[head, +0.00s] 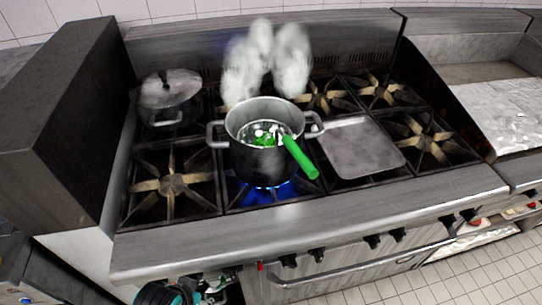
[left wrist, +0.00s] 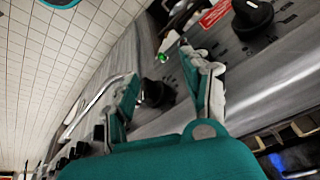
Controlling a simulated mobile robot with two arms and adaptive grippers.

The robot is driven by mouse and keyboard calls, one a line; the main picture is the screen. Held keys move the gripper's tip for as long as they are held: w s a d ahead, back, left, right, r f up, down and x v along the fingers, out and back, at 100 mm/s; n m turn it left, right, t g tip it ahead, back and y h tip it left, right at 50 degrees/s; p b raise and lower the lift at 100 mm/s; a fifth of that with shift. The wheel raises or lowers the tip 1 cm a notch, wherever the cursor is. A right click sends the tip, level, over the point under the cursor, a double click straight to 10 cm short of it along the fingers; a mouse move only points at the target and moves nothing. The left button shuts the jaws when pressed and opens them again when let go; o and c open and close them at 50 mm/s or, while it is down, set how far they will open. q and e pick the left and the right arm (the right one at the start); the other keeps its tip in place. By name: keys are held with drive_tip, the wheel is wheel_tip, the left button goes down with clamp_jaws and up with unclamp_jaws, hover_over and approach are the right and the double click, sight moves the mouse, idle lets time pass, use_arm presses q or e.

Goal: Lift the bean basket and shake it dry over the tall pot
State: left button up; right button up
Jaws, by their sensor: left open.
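The tall pot (head: 238,150) is a steel pot with two side handles, standing on a front burner in the head view. The bean basket's green handle (head: 300,157) slants out over the pot's front right rim. Green beans (head: 265,138) and white bits show inside the pot; the basket's body is mostly hidden. My left gripper (head: 172,294) is at the bottom edge of the head view, below the stove's front and well away from the handle. In the left wrist view its fingers (left wrist: 160,70) are apart with nothing held, facing the stove front. My right gripper is not seen.
A blue flame (head: 265,188) burns under the pot and steam (head: 265,60) rises behind it. A lidded pot (head: 170,95) stands at back left, a flat grey tray (head: 360,147) right of the tall pot. Knobs (head: 317,253) and a rail (head: 350,272) line the stove front.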

use_arm(q)
drive_tip(key=w+d+r+m+t, duration=0.1)
drive_tip(key=w+r, duration=0.1)
drive_tip(key=w+r+m+t, duration=0.1)
drive_tip(key=r+t, duration=0.1)
drive_tip(key=w+d+r+m+t, duration=0.1)
drive_tip(key=w+r+m, duration=0.1)
drive_tip(key=r, duration=0.1)
drive_tip(key=shift+w+d+t, duration=0.3)
drive_tip(key=shift+w, duration=0.05)
drive_tip(key=m+t+h, duration=0.6)
drive_tip(key=m+t, duration=0.3)
drive_tip(key=m, duration=0.4)
approach(293, 148)
drive_tip(key=shift+t, duration=0.3)
drive_tip(key=shift+f+x, duration=0.3)
drive_tip(key=shift+x, duration=1.55)
drive_tip(key=shift+f+x, duration=0.3)
drive_tip(key=shift+x, duration=1.5)
drive_tip(key=shift+f+x, duration=0.3)
drive_tip(key=shift+x, duration=1.55)
drive_tip(key=shift+w, duration=0.1)
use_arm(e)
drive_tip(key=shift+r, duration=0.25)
use_arm(q)
drive_tip(key=shift+a, duration=0.1)
